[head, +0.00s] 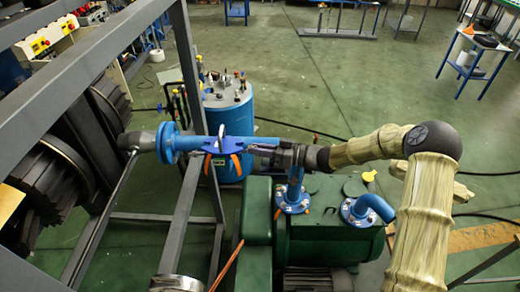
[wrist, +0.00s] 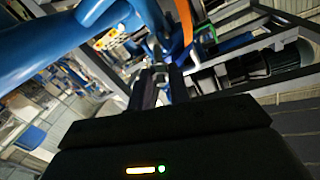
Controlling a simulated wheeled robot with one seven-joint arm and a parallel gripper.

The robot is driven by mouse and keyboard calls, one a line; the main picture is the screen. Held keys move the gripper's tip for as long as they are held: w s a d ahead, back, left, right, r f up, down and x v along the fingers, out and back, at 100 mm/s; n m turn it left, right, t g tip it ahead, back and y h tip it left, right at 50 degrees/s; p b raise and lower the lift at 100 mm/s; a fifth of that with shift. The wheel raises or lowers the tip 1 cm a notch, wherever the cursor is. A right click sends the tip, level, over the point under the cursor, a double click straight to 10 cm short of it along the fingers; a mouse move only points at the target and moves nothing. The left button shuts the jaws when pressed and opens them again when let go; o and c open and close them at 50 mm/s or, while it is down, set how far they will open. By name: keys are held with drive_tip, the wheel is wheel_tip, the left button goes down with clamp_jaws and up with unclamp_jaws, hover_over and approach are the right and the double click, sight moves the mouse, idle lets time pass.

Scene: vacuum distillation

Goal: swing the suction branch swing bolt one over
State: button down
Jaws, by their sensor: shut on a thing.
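Orange parts hang below this joint, and one orange strip (wrist: 187,22) shows close by in the wrist view. My gripper (head: 256,150) is at the right side of the joint, reaching in from the right. In the wrist view, my dark fingers (wrist: 160,84) are closed around a small grey metal piece (wrist: 154,48), which looks like the swing bolt. Its lower end is hidden between the fingers.
A blue tank (head: 229,115) stands behind the joint. A green pump (head: 325,235) with blue flanged ports (head: 366,209) sits below my arm. Grey frame bars (head: 186,70) rise at the left. The green floor behind is mostly clear.

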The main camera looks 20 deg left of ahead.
drive_tip(key=h+p, duration=0.1)
drive_tip(key=r+h+p, duration=0.1)
drive_tip(key=shift+s+a+r+h, duration=0.1)
drive_tip(key=shift+a+r+h, duration=0.05)
drive_tip(key=shift+a+h, duration=0.25)
drive_tip(key=c, duration=1.5)
unclamp_jaws()
drive_tip(key=shift+c, duration=0.2)
drive_tip(key=b+v, duration=0.6)
drive_tip(key=v, duration=1.1)
drive_tip(key=shift+d, duration=0.25)
